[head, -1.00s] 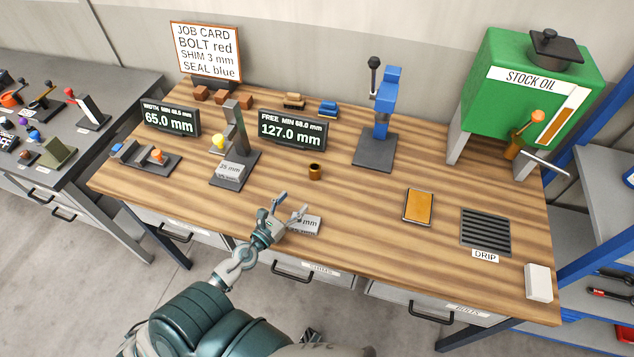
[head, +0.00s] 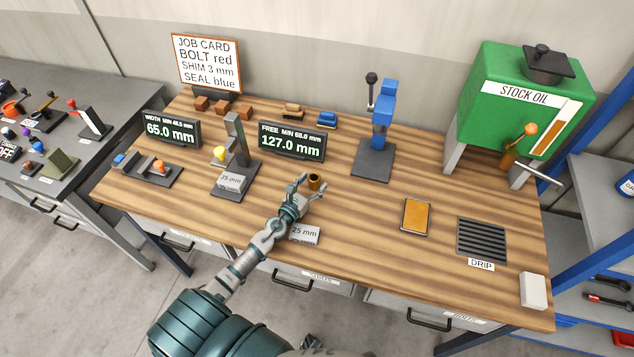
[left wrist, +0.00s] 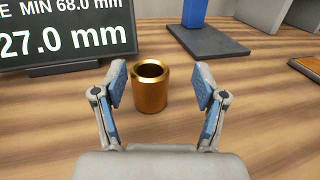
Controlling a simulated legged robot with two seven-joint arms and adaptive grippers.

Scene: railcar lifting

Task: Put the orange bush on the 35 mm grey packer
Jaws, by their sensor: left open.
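The orange bush (head: 314,182) is a short, shiny brass-orange hollow cylinder standing upright on the wooden bench. It also shows in the left wrist view (left wrist: 151,92), between and a little beyond my open fingers. My left gripper (head: 308,190) is open and empty, just in front of the bush; I see no contact. The grey packer (head: 231,182), its label seeming to read 35 mm, lies on the base of the dark gauge stand to the left. Another grey packer (head: 304,234), marked 25 mm, lies near the front edge beside my left forearm. My right gripper is not in view.
The free-height display (head: 291,141) stands behind and left of the bush. A blue press (head: 382,125) stands behind right. An orange-topped pad (head: 416,217), a drip grate (head: 482,240) and the green oil tank (head: 510,105) are further right.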

